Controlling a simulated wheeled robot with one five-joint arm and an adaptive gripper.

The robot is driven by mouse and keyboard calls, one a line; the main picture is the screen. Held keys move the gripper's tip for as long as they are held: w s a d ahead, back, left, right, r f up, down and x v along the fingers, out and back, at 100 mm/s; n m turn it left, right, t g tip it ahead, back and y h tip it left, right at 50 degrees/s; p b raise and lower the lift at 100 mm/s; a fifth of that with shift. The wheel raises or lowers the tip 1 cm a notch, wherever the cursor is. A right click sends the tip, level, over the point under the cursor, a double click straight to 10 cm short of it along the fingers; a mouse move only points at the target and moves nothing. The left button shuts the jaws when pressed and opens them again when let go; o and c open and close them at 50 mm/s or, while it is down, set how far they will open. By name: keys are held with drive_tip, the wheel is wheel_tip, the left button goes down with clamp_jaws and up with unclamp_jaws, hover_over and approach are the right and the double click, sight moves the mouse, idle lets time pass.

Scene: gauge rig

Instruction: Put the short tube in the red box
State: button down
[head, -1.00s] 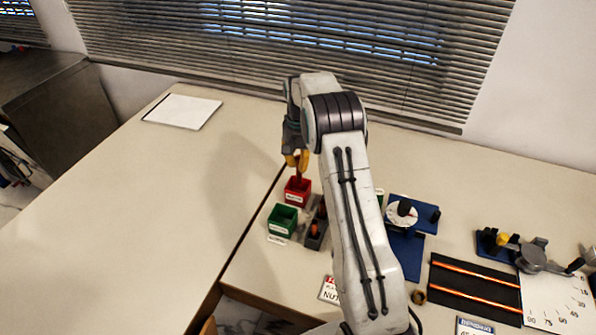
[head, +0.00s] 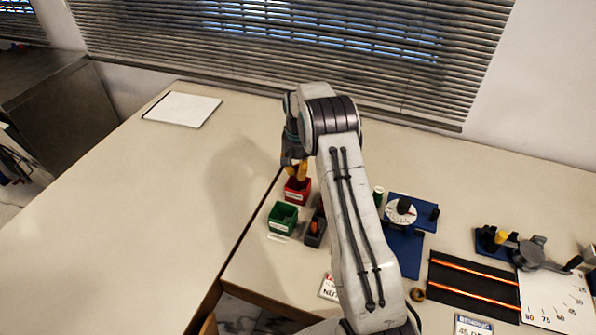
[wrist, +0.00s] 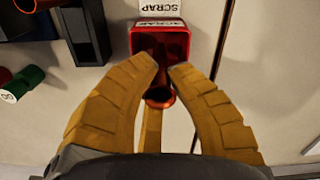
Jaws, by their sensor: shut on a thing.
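The red box (head: 298,196) stands on the bench beyond the green box, and in the wrist view (wrist: 134,42) it carries a "SCRAP" label. My gripper (head: 297,172) is low over the red box. In the wrist view its yellow fingers (wrist: 163,75) are closed in on a copper-red short tube (wrist: 159,98), whose open end faces the camera. The tube points toward the box opening. Its far end is hard to make out, so I cannot tell how deep it sits. In the head view the fingers and box hide the tube.
The green box (head: 283,218) stands in front of the red one, beside a dark grey bin (head: 314,238) holding a copper-coloured piece. A green cylinder (head: 378,195) and a blue fixture (head: 408,250) are to the right.

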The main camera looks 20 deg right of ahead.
drive_tip(key=shift+f+b, duration=0.3)
drive_tip(key=shift+f, duration=0.2)
drive_tip(key=c, duration=1.3)
unclamp_jaws()
